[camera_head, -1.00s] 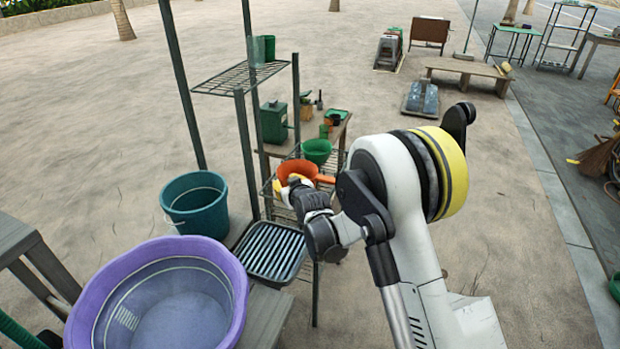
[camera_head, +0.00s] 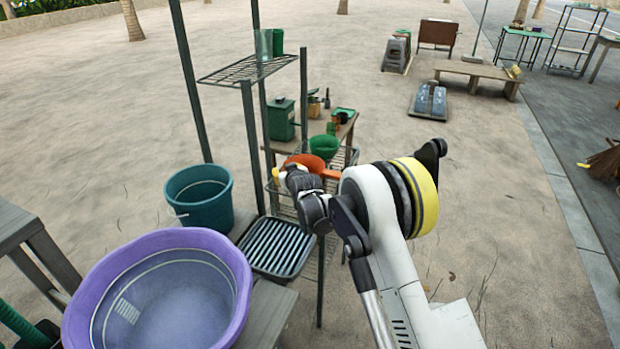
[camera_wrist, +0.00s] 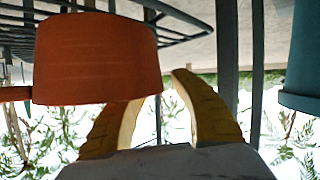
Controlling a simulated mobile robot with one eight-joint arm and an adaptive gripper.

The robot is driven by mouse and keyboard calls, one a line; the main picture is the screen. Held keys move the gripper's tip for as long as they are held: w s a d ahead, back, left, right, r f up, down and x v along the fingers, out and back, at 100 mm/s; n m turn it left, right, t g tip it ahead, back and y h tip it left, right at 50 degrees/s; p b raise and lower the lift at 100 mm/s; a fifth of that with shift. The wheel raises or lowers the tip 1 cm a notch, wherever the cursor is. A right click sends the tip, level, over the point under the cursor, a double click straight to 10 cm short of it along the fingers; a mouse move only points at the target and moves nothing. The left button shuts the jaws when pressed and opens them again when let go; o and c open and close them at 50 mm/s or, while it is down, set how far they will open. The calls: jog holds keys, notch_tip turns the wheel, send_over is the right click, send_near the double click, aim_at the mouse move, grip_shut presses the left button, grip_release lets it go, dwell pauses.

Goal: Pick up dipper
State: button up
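The orange dipper (camera_head: 303,162) sits at the rack beyond my wrist in the head view, its handle pointing right. It fills the upper left of the wrist view (camera_wrist: 95,58), with a handle stub at the left edge. My gripper (camera_wrist: 157,88) has its two yellow fingers spread apart with a gap between them. The left finger's tip meets the dipper's lower edge in the picture; I cannot tell whether they touch. The right finger is clear of the dipper. In the head view my dark wrist partly hides the fingers and the dipper's lower part.
A green bowl (camera_head: 324,146) is just behind the dipper. A teal bucket (camera_head: 200,207), a ribbed dark tray (camera_head: 278,246) and a large purple basin (camera_head: 160,296) stand to the left and front. Rack posts (camera_head: 304,100) rise close by. Open ground lies right.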

grip_shut()
jog(key=shift+r, duration=0.1)
